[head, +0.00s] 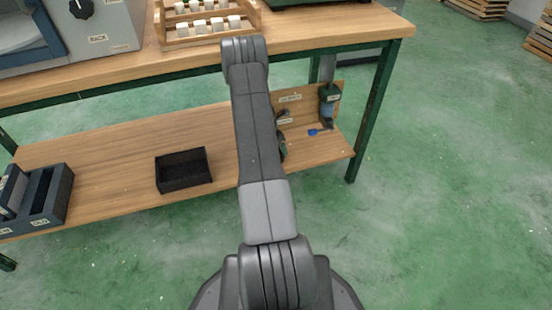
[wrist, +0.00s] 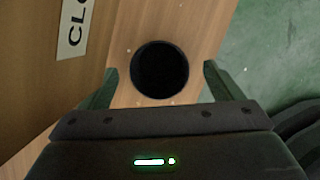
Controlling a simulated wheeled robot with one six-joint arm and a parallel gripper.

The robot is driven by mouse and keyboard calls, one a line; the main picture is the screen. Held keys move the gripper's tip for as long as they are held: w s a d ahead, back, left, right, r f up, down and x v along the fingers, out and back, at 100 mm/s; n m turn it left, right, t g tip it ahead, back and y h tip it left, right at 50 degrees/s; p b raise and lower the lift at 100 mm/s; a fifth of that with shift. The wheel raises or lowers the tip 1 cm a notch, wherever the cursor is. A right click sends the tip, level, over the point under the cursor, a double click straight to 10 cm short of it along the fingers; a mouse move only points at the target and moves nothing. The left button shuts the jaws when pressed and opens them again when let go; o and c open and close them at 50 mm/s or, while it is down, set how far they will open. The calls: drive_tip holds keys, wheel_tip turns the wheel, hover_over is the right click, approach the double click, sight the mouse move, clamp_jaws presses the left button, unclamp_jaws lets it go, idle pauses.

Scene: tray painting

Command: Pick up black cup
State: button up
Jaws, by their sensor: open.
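The black cup (wrist: 160,72) shows in the wrist view as a dark round opening seen from above. It stands on a light wooden surface. My gripper (wrist: 159,68) is open, with one finger on each side of the cup and a visible gap to it on both sides. The cup's height and inside are too dark to tell. In the head view my arm hides most of the area around my gripper, and I cannot make out the cup there.
A wooden panel with a label (wrist: 74,25) stands left of the cup. A dark bottle-like tool (head: 328,103) and a small blue item (head: 320,131) are on the lower shelf (head: 110,150). A black open box (head: 183,183) sits left. The green floor (head: 450,200) is clear.

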drive_tip(key=b+x, duration=0.1)
drive_tip(key=x, duration=0.2)
drive_tip(key=a+b+x, duration=0.1)
drive_tip(key=x, duration=0.1)
drive_tip(key=shift+s+d+f+b, duration=0.1)
drive_tip(key=shift+s+f+b, duration=0.15)
drive_tip(key=shift+b, duration=0.1)
drive_tip(key=shift+w+d+f, duration=0.15)
drive_tip(key=shift+w+f, duration=0.05)
drive_tip(key=shift+f, duration=0.2)
drive_tip(key=shift+r, duration=0.1)
drive_tip(key=shift+c, duration=0.3)
drive_tip(key=c, duration=1)
